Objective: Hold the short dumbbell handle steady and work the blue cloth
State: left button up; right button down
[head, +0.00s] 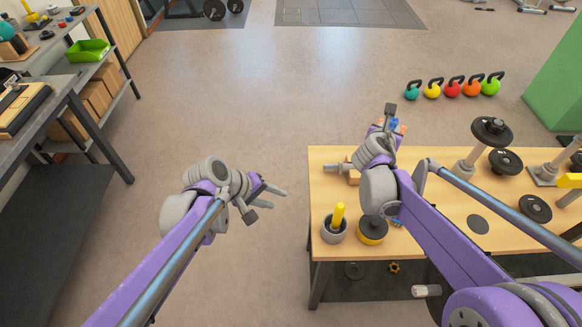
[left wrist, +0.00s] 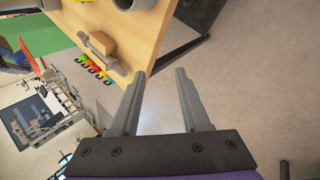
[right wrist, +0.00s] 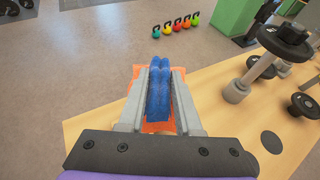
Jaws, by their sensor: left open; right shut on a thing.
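The short dumbbell handle (head: 334,168) is a grey bar at the left part of the wooden bench, resting by a wooden block (head: 353,175). The handle also shows in the left wrist view (left wrist: 97,44). My left gripper (head: 269,201) is open and empty, over the floor left of the bench and apart from the handle. My right gripper (head: 391,122) is shut on the blue cloth (right wrist: 158,88), which is bunched between its fingers above the bench's far edge. Something orange (right wrist: 150,127) shows below the cloth. My right wrist hides part of the handle in the head view.
On the bench (head: 430,245) stand a grey cup (head: 334,232) with a yellow handle in it, a black and yellow tub (head: 372,231), and weight plates (head: 535,208) on the right. Several kettlebells (head: 452,90) stand on the floor behind. Open floor lies left of the bench.

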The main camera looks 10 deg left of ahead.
pick_arm(q)
jog(key=w+d+f+n+h, duration=0.3)
jog(key=w+h, duration=0.1)
jog(key=w, duration=0.5)
jog(key=n+h, duration=0.4)
send_near(325, 166)
jog(key=shift+t, duration=0.3)
jog(key=x, duration=0.6)
jog(key=f+x, duration=0.1)
jog(key=x, duration=0.3)
jog(key=shift+s, duration=0.25)
grip_shut()
dwell(0.9)
